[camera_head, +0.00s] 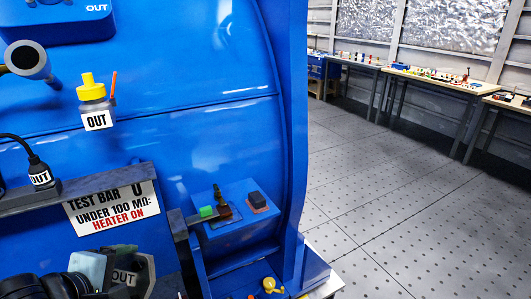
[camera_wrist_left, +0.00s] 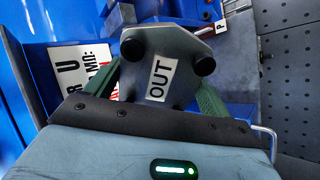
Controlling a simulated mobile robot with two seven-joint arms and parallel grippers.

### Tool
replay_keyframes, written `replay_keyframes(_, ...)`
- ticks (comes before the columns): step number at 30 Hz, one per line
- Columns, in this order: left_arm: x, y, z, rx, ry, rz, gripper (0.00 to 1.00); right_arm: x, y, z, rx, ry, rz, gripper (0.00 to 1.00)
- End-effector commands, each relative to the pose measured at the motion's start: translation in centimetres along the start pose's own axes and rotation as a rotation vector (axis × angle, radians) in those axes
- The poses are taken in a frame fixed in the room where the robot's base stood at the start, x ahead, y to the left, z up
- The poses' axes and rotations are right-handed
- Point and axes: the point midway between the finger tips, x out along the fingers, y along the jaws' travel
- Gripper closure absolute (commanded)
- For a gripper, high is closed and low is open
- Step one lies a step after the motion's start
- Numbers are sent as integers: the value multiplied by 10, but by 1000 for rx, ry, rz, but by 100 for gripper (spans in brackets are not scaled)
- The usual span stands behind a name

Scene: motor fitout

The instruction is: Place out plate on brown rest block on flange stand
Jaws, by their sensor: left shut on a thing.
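The out plate is a grey metal plate with a white OUT label and two black round knobs. In the left wrist view, the out plate (camera_wrist_left: 148,95) sits between green fingers. My left gripper (camera_head: 122,262) is shut on it at the lower left of the head view, where the out plate (camera_head: 146,272) is partly covered by the gripper. A blue box-like stand (camera_head: 225,237), apparently the flange stand, is to the right of the gripper. It bears a small brown piece (camera_head: 228,213), perhaps the rest block. The plate is apart from the stand. My right gripper is not in view.
A grey bar (camera_head: 80,188) and a TEST BAR sign (camera_head: 112,207) are on the blue housing above the gripper. Open floor (camera_head: 400,210) lies to the right.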

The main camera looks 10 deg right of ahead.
Motion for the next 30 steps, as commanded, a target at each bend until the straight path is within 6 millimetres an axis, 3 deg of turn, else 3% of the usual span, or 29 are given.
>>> replay_keyframes(20, -6, -24, -38, -63, 73, 8, 55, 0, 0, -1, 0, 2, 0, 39)
replay_keyframes(26, -6, -24, -38, -62, 74, 8, 55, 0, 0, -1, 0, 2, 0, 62)
replay_keyframes(30, -6, -24, -38, -63, 73, 8, 55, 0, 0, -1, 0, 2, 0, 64)
